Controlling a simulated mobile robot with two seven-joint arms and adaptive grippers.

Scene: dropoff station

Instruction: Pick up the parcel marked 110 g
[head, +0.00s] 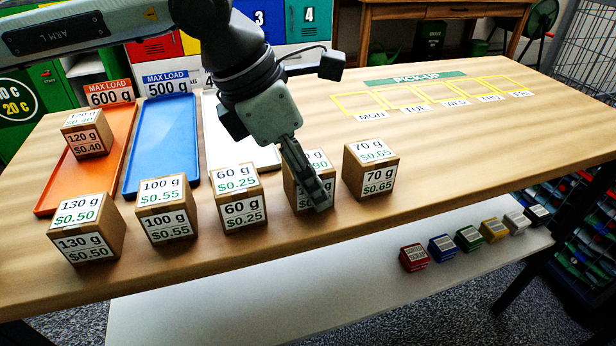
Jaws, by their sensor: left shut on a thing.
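No label reading 110 g can be read in the head view. My left gripper (318,203) reaches down from above and is shut on a brown box parcel (298,197) in the front row. The gripper covers most of that parcel's labels; I see an ending like "0 g" and cannot read the full weight. The parcel seems to be at table level; whether it touches the table I cannot tell. To its left stands the 60 g parcel (242,213), to its right the 70 g parcel (370,171). My right gripper is not in view.
The 100 g parcel (166,222) and 130 g parcel (85,243) stand farther left. The 120 g parcel (87,142) sits on the orange tray (60,188). A blue tray (160,140) and white tray (213,130) lie beside it. The yellow-outlined pick-up spaces (408,94) are empty.

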